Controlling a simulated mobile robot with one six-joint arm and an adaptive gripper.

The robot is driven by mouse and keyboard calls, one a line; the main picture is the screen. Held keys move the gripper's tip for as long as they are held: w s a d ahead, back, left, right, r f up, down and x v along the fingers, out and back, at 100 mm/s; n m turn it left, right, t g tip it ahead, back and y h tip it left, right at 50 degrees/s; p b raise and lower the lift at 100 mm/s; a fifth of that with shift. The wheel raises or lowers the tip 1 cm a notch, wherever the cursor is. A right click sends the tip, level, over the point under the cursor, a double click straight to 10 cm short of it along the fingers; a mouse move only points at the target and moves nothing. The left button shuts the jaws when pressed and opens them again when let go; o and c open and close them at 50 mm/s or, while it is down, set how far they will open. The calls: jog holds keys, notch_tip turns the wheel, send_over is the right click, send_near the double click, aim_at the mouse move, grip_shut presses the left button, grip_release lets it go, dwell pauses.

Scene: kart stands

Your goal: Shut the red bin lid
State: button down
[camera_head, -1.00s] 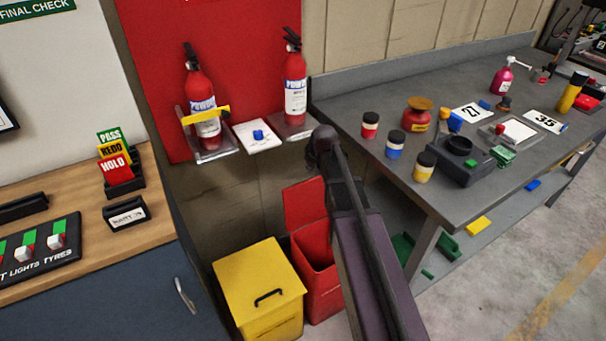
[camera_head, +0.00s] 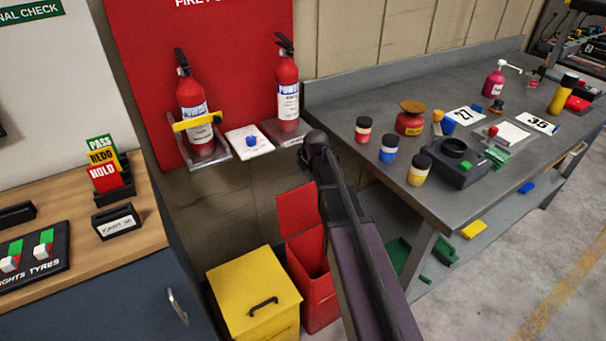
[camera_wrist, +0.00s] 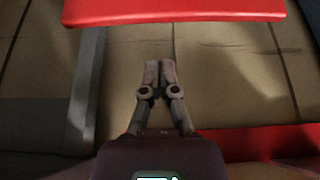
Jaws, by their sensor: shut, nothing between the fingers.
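The red bin stands low against the wall, right of the yellow bin, in the head view. Its red lid (camera_head: 298,212) is open, standing up at the back against the wall. The bin's body (camera_head: 312,268) shows its dark opening, and my arm covers its right side. My gripper (camera_wrist: 160,70) shows in the wrist view with its fingers together and empty, in front of beige wall panels. A red slab edge spans the top of that view and a red strip lies at lower right; I cannot tell which parts they are. My fingertips are not clear in the head view.
The yellow bin (camera_head: 254,292) with a shut lid and black handle stands left. Two fire extinguishers (camera_head: 197,105) sit on wall shelves above. A grey workbench (camera_head: 440,195) with cups and tools is at right, a blue cabinet (camera_head: 130,300) at left. Floor is open at lower right.

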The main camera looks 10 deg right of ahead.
jog(key=b+x, duration=0.6)
jog(key=x, duration=0.2)
jog(key=shift+b, duration=0.3)
jog(key=shift+s+d, duration=0.15)
jog(key=shift+d, duration=0.05)
dwell(0.4)
